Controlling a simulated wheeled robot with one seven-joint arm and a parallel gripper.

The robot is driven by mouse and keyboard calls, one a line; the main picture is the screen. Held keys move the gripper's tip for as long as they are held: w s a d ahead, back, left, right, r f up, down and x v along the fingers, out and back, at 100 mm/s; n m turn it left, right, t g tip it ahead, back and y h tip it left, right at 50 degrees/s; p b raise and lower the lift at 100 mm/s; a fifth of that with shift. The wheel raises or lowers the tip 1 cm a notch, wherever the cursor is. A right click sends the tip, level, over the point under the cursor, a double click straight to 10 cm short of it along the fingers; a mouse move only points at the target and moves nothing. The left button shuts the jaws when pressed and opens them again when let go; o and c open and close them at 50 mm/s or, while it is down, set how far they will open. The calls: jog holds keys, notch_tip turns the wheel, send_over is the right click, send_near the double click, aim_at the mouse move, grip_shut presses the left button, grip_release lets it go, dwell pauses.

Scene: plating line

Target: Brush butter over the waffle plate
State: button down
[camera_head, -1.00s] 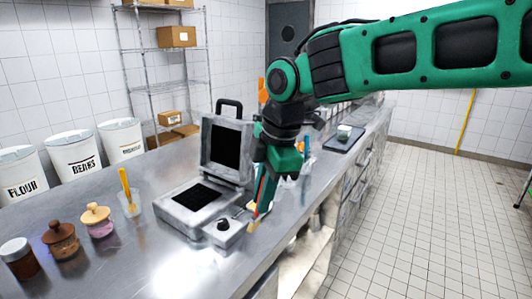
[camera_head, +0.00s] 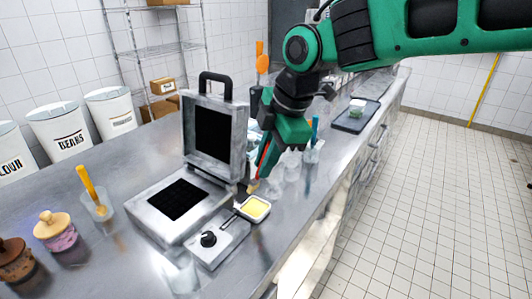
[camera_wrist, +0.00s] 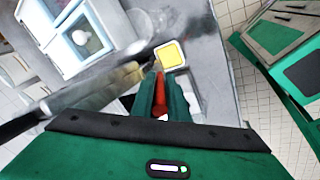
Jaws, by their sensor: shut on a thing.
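The waffle maker stands open on the steel counter: its dark waffle plate (camera_head: 179,199) lies in the grey base, and the lid (camera_head: 214,135) is upright behind it. A small white dish of yellow butter (camera_head: 256,208) sits right of the base; it also shows in the wrist view (camera_wrist: 171,55). My gripper (camera_head: 263,164) is shut on a brush with a red handle (camera_wrist: 160,103). The brush's tan tip (camera_head: 252,186) points down near the dish's far edge, right of the waffle maker. I cannot tell whether the tip touches the dish.
A control box with a black knob (camera_head: 208,239) stands in front of the butter. A cup with a yellow-handled tool (camera_head: 95,194) and lidded jars (camera_head: 56,230) are at left. Clear glasses (camera_head: 291,169) stand behind my gripper. A dark tray (camera_head: 356,118) lies farther back.

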jog(key=shift+s+f, duration=0.1)
jog(key=shift+f, duration=2.1)
jog(key=shift+f, duration=0.6)
dwell(0.4)
jog(key=shift+r, duration=0.15)
jog(key=shift+r, duration=3.45)
